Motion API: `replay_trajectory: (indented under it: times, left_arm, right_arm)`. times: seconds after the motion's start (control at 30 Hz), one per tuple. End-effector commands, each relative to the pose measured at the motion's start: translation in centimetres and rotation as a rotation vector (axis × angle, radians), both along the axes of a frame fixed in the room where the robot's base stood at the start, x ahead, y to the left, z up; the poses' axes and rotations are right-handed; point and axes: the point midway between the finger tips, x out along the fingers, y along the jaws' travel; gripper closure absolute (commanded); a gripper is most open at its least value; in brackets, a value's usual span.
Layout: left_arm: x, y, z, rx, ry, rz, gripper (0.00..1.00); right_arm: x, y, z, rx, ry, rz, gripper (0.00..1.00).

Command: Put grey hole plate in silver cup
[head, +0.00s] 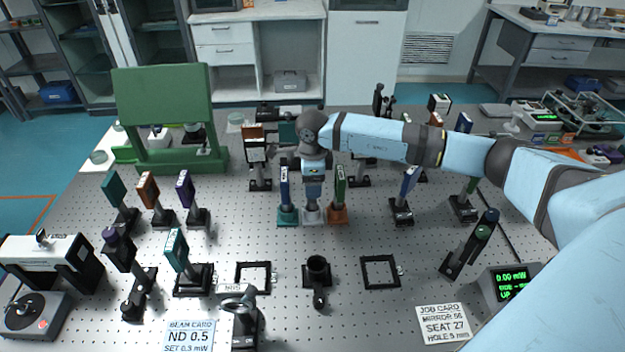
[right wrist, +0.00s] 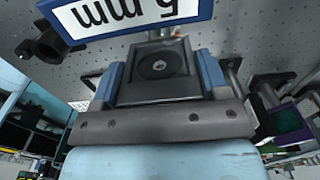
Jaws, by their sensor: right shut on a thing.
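My right gripper (head: 313,186) points down over the middle of a row of three cups. It is shut on the grey hole plate, which shows dark with a round hole between the fingers in the right wrist view (right wrist: 160,65). The silver cup (head: 312,217) stands directly below the gripper, between a teal cup (head: 287,218) and an orange cup (head: 338,216). The gripper hides most of the plate in the head view. I cannot tell whether its lower end is seated in the cup. My left gripper is not in view.
A blue plate (head: 285,182) stands in the teal cup and a green plate (head: 340,183) in the orange cup, both close beside the gripper. A dark holder (head: 318,270) and square frames (head: 380,258) lie nearer. A green board (head: 163,100) stands back left.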

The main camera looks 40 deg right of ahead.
Motion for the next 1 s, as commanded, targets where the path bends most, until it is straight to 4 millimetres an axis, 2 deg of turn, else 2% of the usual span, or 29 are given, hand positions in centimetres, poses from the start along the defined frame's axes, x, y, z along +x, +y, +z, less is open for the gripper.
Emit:
replay_trajectory:
  times: [0.1,0.13,0.2,0.23,0.47,0.63,0.77,1.0]
  left_arm:
    - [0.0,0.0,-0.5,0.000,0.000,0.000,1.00]
    - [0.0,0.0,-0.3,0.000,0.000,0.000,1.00]
    - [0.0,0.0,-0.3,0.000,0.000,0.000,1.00]
    - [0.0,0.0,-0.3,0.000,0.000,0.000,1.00]
    - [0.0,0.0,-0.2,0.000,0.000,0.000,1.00]
    - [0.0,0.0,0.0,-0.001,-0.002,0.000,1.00]
    - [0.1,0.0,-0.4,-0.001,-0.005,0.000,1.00]
    - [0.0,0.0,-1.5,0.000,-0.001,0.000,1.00]
  right_arm:
    - [0.0,0.0,-0.5,-0.001,-0.001,0.000,0.64]
    - [0.0,0.0,-0.4,0.000,0.000,0.000,0.25]
    - [0.0,0.0,-0.3,0.000,0.000,0.000,0.09]
    - [0.0,0.0,-0.3,0.000,0.000,0.000,0.07]
    - [0.0,0.0,-0.3,0.000,0.000,0.000,0.07]
    - [0.0,0.0,0.7,-0.001,-0.002,0.000,0.07]
    - [0.1,0.0,3.0,0.000,-0.004,0.000,0.07]
    - [0.1,0.0,8.3,-0.001,-0.003,0.000,0.07]
